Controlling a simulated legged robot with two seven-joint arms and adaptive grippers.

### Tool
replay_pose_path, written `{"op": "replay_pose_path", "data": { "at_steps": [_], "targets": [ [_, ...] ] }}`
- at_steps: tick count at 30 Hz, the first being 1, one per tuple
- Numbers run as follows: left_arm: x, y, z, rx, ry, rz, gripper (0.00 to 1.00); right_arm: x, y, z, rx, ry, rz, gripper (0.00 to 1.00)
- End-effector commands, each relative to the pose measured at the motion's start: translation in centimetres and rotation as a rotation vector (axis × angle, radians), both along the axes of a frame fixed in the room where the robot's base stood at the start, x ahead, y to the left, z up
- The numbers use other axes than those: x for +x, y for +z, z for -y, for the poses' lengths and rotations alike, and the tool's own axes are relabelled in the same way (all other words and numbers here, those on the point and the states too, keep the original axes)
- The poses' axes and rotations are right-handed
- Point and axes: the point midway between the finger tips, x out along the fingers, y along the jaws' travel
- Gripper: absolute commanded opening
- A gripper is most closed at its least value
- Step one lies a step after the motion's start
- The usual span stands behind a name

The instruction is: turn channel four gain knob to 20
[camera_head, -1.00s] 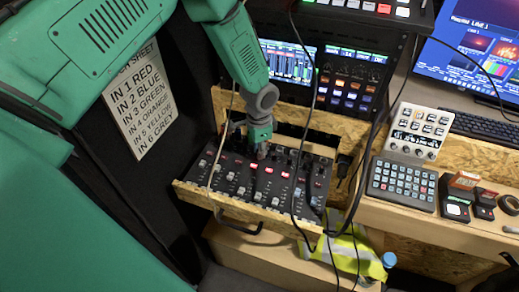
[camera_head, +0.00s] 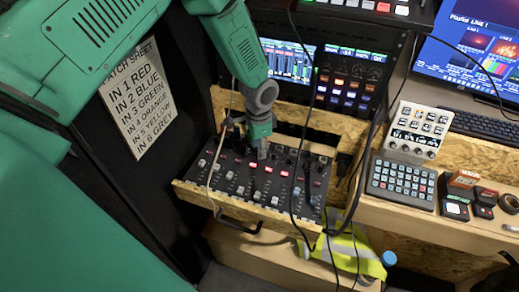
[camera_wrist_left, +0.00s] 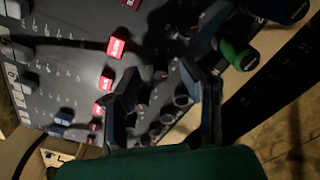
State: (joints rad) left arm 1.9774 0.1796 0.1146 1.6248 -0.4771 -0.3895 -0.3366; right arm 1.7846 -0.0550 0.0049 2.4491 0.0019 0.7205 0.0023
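The black mixer (camera_head: 232,189) sits in a wooden drawer below the screens, with several sliders, lit red buttons and rows of small knobs. My left gripper (camera_head: 262,154) points down over the mixer's back part, near its knob rows. In the left wrist view its two dark fingers (camera_wrist_left: 160,74) stand apart, with a gap between them. Round dark knobs (camera_wrist_left: 168,117) show between and below the fingers. I cannot tell which knob is channel four's gain, where it points, or whether a finger touches one. My right gripper is not in view.
Loose cables hang in front of the mixer. Coloured plugs, one green (camera_wrist_left: 238,54), stand close to the fingers at the mixer's edge. A wooden drawer front (camera_head: 225,205) with a black handle bounds the near side. A keypad (camera_head: 402,183) and small devices lie on the right-hand desk.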

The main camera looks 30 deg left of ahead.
Motion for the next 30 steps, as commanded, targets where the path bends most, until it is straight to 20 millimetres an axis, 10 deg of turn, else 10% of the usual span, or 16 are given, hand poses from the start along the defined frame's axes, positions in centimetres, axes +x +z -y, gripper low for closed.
{"op": "replay_pose_path", "data": {
  "at_steps": [15,30],
  "targets": [
    [0.2,9.7,0.0,-0.002,0.0,0.001,0.35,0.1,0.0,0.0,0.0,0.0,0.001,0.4],
    [0.2,10.7,0.0,-0.001,0.0,-0.002,0.35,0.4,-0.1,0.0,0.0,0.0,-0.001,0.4]
  ]
}}
